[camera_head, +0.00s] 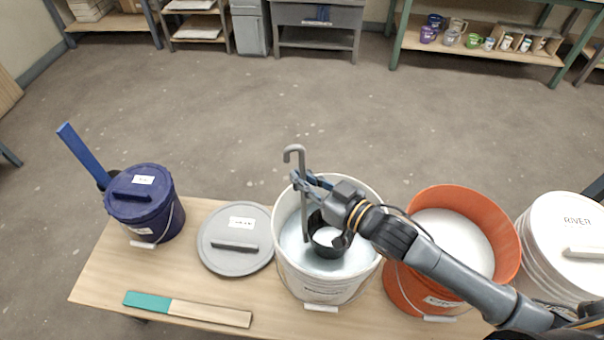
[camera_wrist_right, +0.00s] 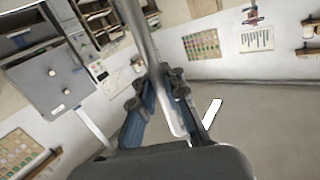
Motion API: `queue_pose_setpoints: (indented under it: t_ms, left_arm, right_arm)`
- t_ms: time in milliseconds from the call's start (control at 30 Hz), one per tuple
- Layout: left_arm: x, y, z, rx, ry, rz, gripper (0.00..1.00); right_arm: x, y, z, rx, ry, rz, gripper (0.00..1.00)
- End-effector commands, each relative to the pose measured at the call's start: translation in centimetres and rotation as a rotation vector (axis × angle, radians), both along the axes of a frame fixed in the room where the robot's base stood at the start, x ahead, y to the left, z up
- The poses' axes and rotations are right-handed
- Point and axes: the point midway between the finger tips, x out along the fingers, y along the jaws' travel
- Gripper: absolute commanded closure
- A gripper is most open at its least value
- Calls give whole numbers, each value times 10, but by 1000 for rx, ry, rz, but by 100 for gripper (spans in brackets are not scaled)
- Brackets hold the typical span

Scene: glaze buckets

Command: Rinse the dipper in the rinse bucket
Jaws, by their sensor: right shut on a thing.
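The dipper (camera_head: 303,215) has a grey hooked handle and a black cup (camera_head: 327,248). It stands roughly upright inside the white bucket (camera_head: 325,290), which holds pale bluish liquid; its label is too small to read. The cup is within the rim at about the liquid surface, with pale content showing in it; how deep it sits I cannot tell. My right gripper (camera_head: 305,183) is shut on the handle below the hook, above the bucket. In the right wrist view the handle (camera_wrist_right: 145,40) runs between the fingers. My left gripper is not in view.
An orange bucket (camera_head: 404,290) of whitish liquid stands close right of the white one. A lidded white bucket (camera_head: 545,265) stands at the far right. A grey lid (camera_head: 220,258), a lidded dark-blue bucket (camera_head: 165,218) and a green-and-wood stick (camera_head: 190,309) are on the left of the table.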

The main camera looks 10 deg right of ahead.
Motion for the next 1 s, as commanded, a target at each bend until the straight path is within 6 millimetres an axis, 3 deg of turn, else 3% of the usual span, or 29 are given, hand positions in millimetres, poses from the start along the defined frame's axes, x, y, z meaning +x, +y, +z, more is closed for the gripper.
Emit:
queue_pose_setpoints:
  t_ms: [700,1000]
  left_arm:
    - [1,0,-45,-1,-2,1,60]
    - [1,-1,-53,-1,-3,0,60]
  right_arm:
    - [0,0,-75,0,0,-1,100]
    - [0,0,-89,1,-2,0,100]
